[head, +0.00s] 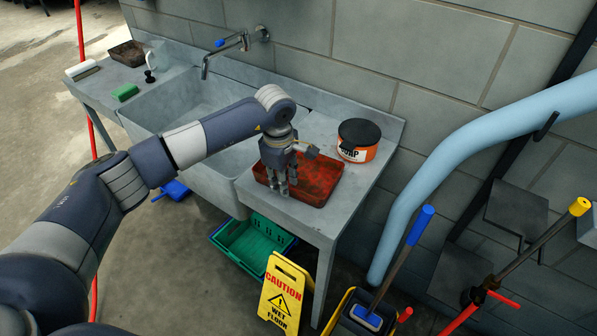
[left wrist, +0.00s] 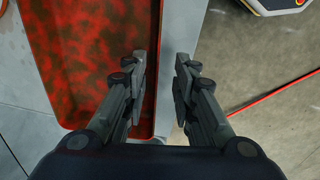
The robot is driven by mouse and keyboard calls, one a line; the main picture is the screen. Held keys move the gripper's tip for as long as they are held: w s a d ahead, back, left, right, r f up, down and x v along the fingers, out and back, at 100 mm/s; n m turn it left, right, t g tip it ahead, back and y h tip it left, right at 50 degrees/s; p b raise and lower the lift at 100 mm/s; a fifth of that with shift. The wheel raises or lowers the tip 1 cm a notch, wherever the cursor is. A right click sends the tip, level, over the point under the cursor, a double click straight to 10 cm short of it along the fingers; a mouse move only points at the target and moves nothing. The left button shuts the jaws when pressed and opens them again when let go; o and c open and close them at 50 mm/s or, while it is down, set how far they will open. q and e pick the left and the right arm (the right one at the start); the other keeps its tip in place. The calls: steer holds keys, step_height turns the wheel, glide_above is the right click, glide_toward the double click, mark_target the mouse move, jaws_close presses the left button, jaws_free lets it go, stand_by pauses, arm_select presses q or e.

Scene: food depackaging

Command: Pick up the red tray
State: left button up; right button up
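The red tray (head: 318,178) is rectangular and shallow, with dark blotches on its inside. It lies on the right end of the grey sink counter. In the left wrist view the tray (left wrist: 90,50) fills the upper left. My left gripper (head: 281,190) points down at the tray's near side. In the left wrist view the fingers of this gripper (left wrist: 160,75) are apart, one over the tray's inside and one past its rim. The rim runs between them, and no contact with it is clear. My right gripper is not in view.
A soap tub (head: 358,140) with a black lid stands behind the tray. The sink basin (head: 185,110) and faucet (head: 225,48) are to the left. Below are a green crate (head: 250,245) and a yellow caution sign (head: 284,295). A light blue pipe (head: 440,165) rises at right.

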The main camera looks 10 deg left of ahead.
arm_select(q)
steer(key=shift+w+d+f+p, duration=0.1)
steer(key=shift+f+p, duration=0.15)
steer(key=shift+f, duration=0.35)
steer(key=shift+w+d+f+p, duration=0.1)
steer(key=shift+f+p, duration=0.15)
steer(key=shift+f, duration=0.3)
steer(key=shift+w+f, duration=0.1)
steer(key=shift+f, duration=0.4)
jaws_close()
